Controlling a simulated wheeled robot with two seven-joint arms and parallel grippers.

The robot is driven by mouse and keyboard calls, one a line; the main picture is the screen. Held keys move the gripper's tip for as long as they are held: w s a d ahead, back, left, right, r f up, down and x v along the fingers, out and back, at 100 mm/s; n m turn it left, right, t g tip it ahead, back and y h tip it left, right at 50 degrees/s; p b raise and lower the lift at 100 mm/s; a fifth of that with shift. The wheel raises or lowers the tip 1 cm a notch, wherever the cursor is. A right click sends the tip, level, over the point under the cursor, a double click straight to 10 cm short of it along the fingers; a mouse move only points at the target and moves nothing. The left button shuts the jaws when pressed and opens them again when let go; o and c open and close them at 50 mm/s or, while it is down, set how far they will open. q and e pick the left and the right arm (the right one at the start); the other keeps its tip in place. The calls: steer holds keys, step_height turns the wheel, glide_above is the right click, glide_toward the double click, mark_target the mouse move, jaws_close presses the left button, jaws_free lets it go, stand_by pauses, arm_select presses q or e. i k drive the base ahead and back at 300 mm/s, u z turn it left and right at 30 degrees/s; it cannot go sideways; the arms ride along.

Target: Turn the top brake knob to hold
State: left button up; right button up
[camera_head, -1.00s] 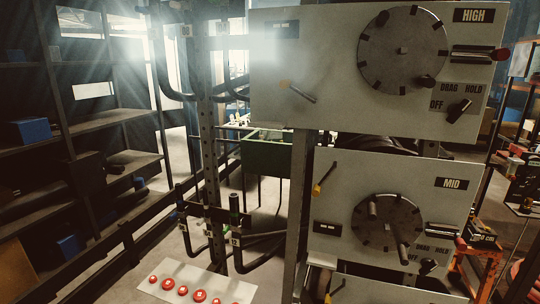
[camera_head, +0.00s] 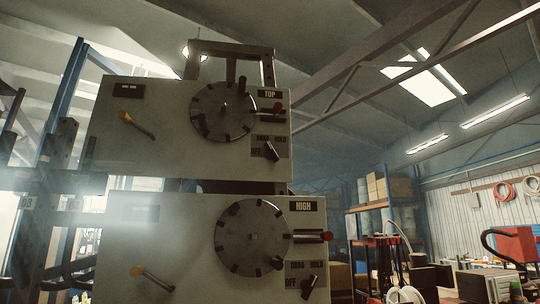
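The top panel is a pale plate (camera_head: 180,150) marked TOP, high on the rack. Its brake knob (camera_head: 271,152) is a small black lever at the right of the panel, on a grey label with OFF at its lower left, DRAG above and HOLD at its upper right. The knob lies slanted, from upper left to lower right; which end is its pointer I cannot tell. Neither of my grippers is in view, and nothing touches the knob.
Near the TOP knob are a round disc (camera_head: 223,112) and a red-tipped handle (camera_head: 270,108). The HIGH panel (camera_head: 160,235) below has its own brake knob (camera_head: 308,286). Shelving with boxes (camera_head: 378,186) stands behind at right.

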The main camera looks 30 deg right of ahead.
mark_target(271, 154)
steer(key=z, duration=3)
steer(key=i, duration=2.4)
steer(key=u, duration=2.9)
